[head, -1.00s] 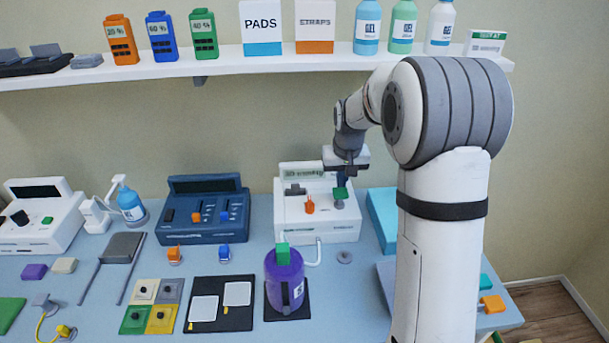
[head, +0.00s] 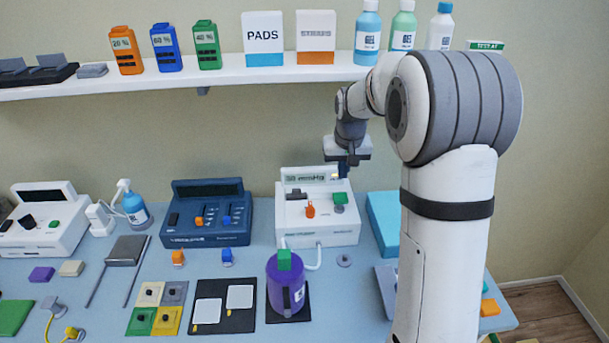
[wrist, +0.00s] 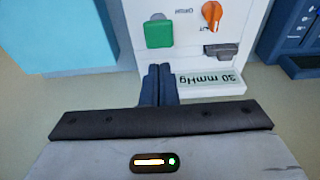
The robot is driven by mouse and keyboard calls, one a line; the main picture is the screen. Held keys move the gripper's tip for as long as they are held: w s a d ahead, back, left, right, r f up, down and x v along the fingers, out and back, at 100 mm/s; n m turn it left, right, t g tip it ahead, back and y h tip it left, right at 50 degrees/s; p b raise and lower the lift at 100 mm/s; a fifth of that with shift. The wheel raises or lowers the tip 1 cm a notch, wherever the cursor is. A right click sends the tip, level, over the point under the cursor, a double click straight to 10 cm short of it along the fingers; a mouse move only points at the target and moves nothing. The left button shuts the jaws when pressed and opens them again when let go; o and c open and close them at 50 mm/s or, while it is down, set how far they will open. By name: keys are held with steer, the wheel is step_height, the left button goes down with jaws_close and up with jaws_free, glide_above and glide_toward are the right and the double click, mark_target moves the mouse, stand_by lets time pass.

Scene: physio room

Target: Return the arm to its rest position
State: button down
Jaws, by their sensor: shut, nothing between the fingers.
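My arm rises at the right of the head view and bends over toward the back of the table. My gripper (head: 344,170) is shut and empty, pointing down above the back of the white device (head: 328,234). In the wrist view the two dark fingertips (wrist: 158,70) are together, beside the device's display (wrist: 208,82), which reads 30 mmHg upside down. The device's green control (wrist: 159,33), orange knob (wrist: 212,14) and grey switch (wrist: 220,51) lie beyond the fingertips, and nothing is held.
A white shelf (head: 225,84) with bottles and boxes runs behind the arm. A dark blue device (head: 207,232) stands left of the white one.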

steer(key=s+r, duration=0.4)
steer(key=s, duration=0.4)
steer(key=s+r, duration=0.3)
steer(key=s, duration=0.6)
steer(key=s+f+t, duration=0.1)
steer(key=s, duration=1.4)
steer(key=shift+a+f, duration=0.25)
steer(key=shift+a, duration=0.1)
